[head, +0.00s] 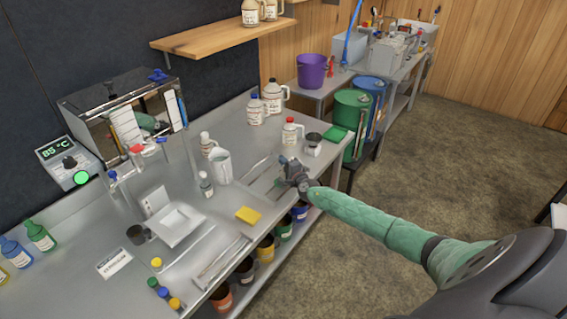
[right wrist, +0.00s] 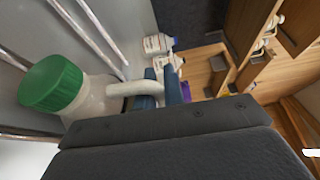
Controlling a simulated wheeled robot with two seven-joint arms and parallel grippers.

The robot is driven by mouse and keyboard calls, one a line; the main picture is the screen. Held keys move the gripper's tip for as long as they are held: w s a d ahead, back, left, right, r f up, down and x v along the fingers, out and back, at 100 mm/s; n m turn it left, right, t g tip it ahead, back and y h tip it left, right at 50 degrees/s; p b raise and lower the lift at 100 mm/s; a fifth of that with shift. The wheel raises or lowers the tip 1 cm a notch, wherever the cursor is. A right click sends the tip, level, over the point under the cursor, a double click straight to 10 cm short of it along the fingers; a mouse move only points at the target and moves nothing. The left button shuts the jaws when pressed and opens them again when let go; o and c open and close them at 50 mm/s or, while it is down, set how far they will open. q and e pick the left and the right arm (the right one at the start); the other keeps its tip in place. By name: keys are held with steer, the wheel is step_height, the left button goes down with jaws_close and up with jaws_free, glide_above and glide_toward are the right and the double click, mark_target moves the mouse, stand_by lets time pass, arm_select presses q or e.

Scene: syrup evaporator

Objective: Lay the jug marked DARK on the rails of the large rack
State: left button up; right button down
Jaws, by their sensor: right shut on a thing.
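My right gripper (head: 292,174) is over the front part of the steel counter (head: 226,215). In the right wrist view its blue fingers (right wrist: 166,92) are shut on the handle of a pale jug (right wrist: 92,100) with a green cap (right wrist: 52,84). The jug's marking does not show, and most of it is hidden by the gripper in the head view. Thin metal rails (head: 258,165) lie beside the gripper on the counter; rails also show close to the jug in the right wrist view (right wrist: 80,35). I cannot tell whether the jug touches them. My left gripper is out of view.
A red-capped jug (head: 291,133) and a dark-topped white device (head: 312,145) stand just behind the gripper. Coloured pots (head: 265,250) stand under the counter's front edge.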

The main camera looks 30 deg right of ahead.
steer(key=shift+r, duration=0.1)
steer(key=c, duration=1.4)
jaws_free()
steer(key=shift+c, duration=1.2)
steer(key=shift+s, duration=0.1)
steer(key=shift+s+p, duration=0.4)
steer(key=shift+s, duration=0.3)
steer(key=s+p, duration=0.2)
steer(key=s, duration=0.4)
steer(key=shift+s+a, duration=0.15)
steer(key=shift+s, duration=0.1)
